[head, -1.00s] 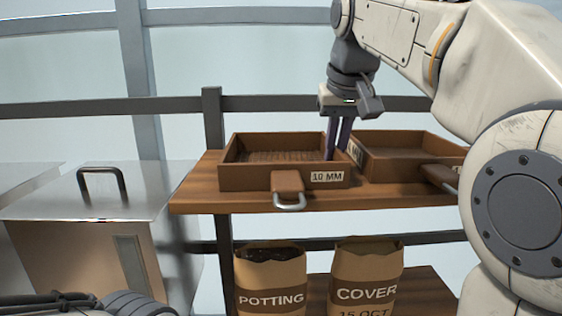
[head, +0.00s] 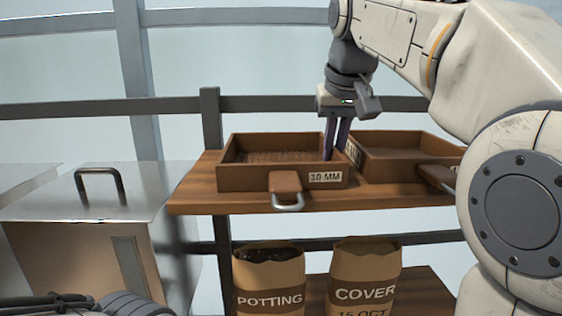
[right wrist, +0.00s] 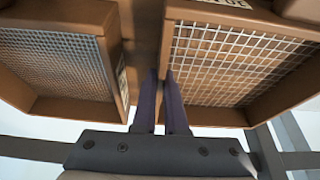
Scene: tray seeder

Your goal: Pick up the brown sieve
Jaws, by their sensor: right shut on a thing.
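Two brown box sieves stand side by side on a wooden shelf (head: 400,200). The left sieve (head: 235,178) has a mesh floor, a front handle with a metal loop and a white "MM" label. My right gripper (head: 335,155) comes down from above and is shut on this sieve's right wall, one finger inside and one outside. In the right wrist view the fingers (right wrist: 160,85) pinch the wall of the coarse-mesh sieve (right wrist: 235,65). The sieve appears level on the shelf. The other sieve (head: 390,172) is close on the right; a finer mesh shows in the right wrist view (right wrist: 55,65). My left gripper is out of view.
A metal bin with a handled lid (head: 85,195) stands left of the shelf. Below are a "POTTING" bag (head: 268,280) and a "COVER" bag (head: 365,270). A grey rail (head: 280,104) runs behind. The gap between the sieves is narrow.

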